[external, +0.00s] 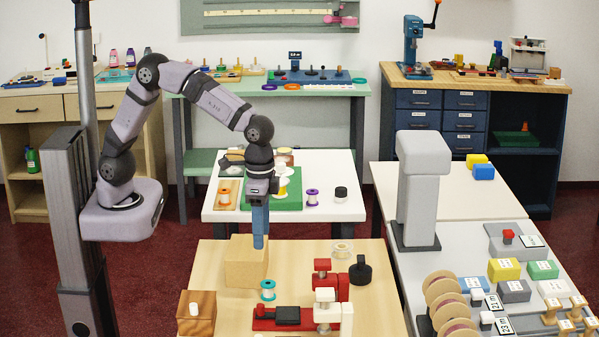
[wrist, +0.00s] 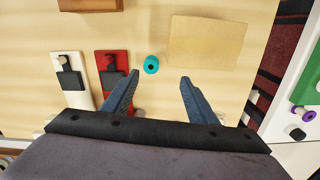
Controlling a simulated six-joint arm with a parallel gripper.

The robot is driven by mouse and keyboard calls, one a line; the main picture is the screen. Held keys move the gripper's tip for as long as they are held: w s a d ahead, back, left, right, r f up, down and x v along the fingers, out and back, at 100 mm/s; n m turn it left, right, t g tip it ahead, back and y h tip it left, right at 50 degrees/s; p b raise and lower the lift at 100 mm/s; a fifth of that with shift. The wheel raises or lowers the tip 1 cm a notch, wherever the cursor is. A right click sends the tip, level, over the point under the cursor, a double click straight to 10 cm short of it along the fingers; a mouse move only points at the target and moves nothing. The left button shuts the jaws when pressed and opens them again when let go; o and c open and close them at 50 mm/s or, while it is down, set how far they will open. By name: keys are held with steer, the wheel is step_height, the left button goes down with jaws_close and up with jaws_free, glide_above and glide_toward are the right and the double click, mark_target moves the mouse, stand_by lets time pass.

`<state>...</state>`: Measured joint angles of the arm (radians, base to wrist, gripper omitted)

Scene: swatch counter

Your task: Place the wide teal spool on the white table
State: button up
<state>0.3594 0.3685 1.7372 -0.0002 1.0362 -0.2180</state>
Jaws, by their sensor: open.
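The teal spool (external: 268,290), with teal flanges and a pale middle, stands upright on the light wooden table (external: 215,262). In the wrist view it shows from above as a teal disc (wrist: 151,65). My gripper (external: 260,244) points down above this table, close to the tan block. In the wrist view its blue fingers (wrist: 160,78) are spread with nothing between them, and the spool is just beyond the fingertips, nearer the left one. The white table (external: 335,172) stands behind the wooden one, with a green mat (external: 288,203) and a purple spool (external: 312,197) on it.
The tan block (external: 246,262) stands beside the spool. Red (external: 285,318) and white fixtures, a black weight (external: 360,271) and a brown block (external: 196,313) share the wooden table.

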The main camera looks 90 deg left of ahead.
steer(key=w+d+f, duration=0.1)
steer(key=d, duration=0.1)
glide_above(268, 283)
step_height(268, 283, down, 5)
steer(key=shift+s+f, duration=0.1)
steer(key=shift+f+p, duration=1.35)
steer(key=shift+f, duration=2.75)
steer(key=c, duration=1.2)
steer(key=shift+c, duration=0.2)
step_height(268, 283, up, 10)
steer(key=shift+r+b, duration=0.1)
steer(key=shift+b, duration=1.05)
